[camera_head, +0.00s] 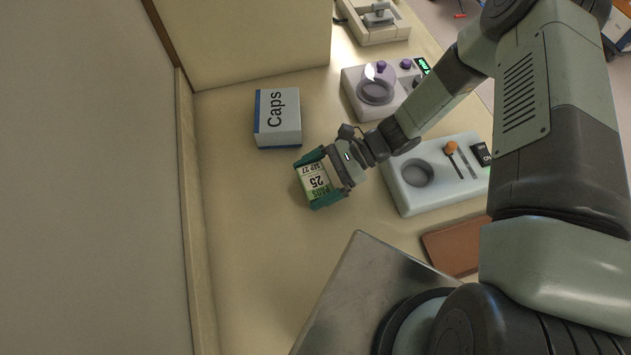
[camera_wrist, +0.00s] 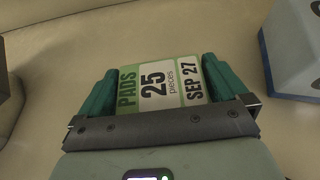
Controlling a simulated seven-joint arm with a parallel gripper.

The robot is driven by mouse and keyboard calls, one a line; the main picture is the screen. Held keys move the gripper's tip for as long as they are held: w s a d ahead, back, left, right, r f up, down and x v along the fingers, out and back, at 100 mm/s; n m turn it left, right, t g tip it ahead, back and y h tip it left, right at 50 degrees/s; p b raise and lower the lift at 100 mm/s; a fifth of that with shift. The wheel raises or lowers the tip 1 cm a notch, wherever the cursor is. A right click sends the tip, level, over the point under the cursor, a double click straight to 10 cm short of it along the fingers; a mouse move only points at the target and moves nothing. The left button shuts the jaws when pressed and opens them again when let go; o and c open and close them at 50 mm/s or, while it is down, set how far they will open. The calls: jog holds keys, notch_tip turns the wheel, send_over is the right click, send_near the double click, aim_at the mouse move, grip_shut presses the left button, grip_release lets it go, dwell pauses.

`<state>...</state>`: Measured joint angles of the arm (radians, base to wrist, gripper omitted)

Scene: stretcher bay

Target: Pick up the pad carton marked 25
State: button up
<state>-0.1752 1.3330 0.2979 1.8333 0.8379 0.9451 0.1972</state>
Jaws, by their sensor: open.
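The pad carton (camera_head: 316,182) is green and white and reads "PADS 25 SEP 27". It sits on the tabletop, and its label also fills the middle of the wrist view (camera_wrist: 160,84). My gripper (camera_head: 319,180) is at the carton, with one teal finger on each side of it. In the wrist view, the fingers (camera_wrist: 160,88) flank the carton's left and right sides. The jaws are open around it; any small gap at the sides is hard to make out. The carton's lower part is hidden by the gripper.
A white and blue "Caps" box (camera_head: 278,118) stands behind the carton; its edge shows at the wrist view's right (camera_wrist: 293,48). A white tray (camera_head: 405,196) with a round well, a device with a purple-knobbed dome (camera_head: 352,82) and a brown pad (camera_head: 455,247) lie to the right. Left of the carton is clear.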

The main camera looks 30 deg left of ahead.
jog(key=shift+s+a+f, duration=0.15)
jog(key=shift+s+a, duration=0.05)
jog(key=shift+s, duration=0.1)
jog(key=shift+c, duration=0.3)
jog(key=c, duration=0.7)
jog(key=shift+c, duration=0.2)
